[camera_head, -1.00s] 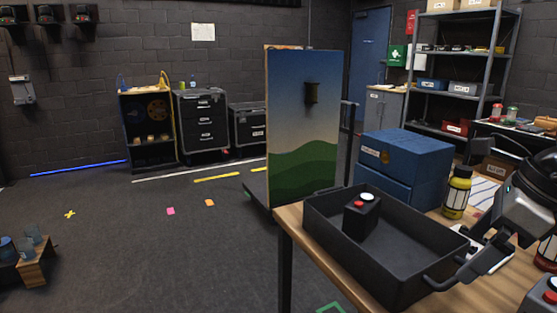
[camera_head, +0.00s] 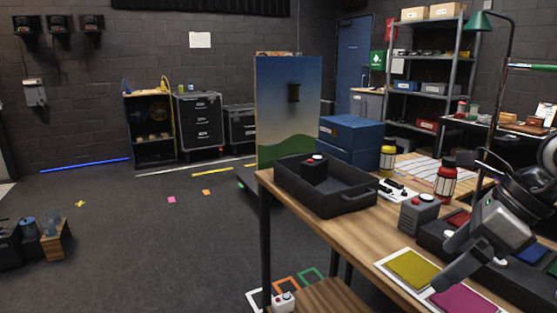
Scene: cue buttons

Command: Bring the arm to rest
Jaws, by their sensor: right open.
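My right gripper (camera_head: 448,262) comes in from the right on a dark arm. It is open, with nothing seen between its fingers, over the right front of the wooden table near a yellow swatch (camera_head: 411,269) and a magenta swatch (camera_head: 462,300). A black tray (camera_head: 345,199) stands on the table to its left, apart from it. In the tray is a black box with a red button (camera_head: 315,167). A grey box with a red button (camera_head: 420,212) stands between tray and gripper. My left gripper is not in view.
A yellow bottle (camera_head: 387,159), a red bottle (camera_head: 445,181) and a white switch strip (camera_head: 398,191) stand behind the grey box. A black case (camera_head: 520,283) lies under my arm. A painted panel (camera_head: 285,105) stands behind the table. The floor at left is largely clear.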

